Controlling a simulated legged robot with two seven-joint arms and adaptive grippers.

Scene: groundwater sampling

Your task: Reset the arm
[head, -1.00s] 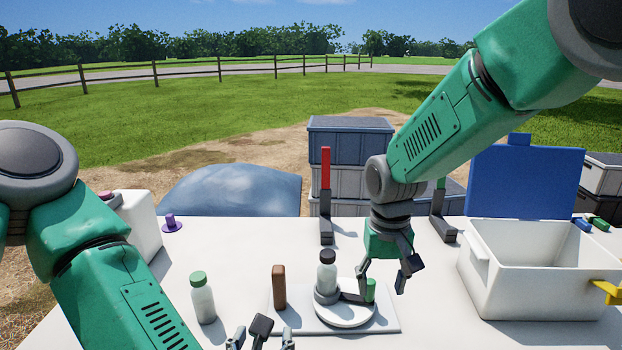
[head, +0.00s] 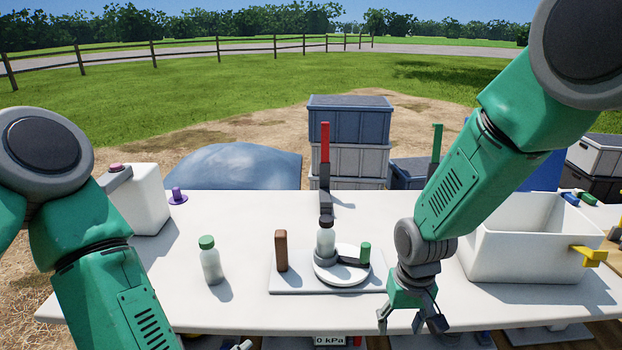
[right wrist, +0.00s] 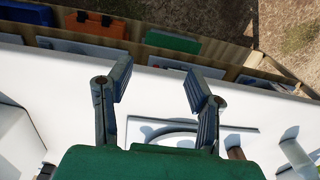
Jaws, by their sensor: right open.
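My right gripper (head: 412,322) is open and empty near the table's front edge, right of the white platform. In the right wrist view its two fingers (right wrist: 160,88) are spread with nothing between them. Only a small tip of my left gripper (head: 241,345) shows at the bottom edge of the head view, so its jaws cannot be read. On the white platform (head: 290,285) a clear bottle with a dark cap (head: 326,238) stands upright in a grey holder on a round plate.
A green-capped bottle (head: 210,262) stands left on the white table (head: 180,300). A white cooler (head: 530,245) with a yellow latch is at right. A red-handled stand (head: 325,160) and a green-handled one (head: 436,150) rise behind. A white container (head: 145,205) is back left.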

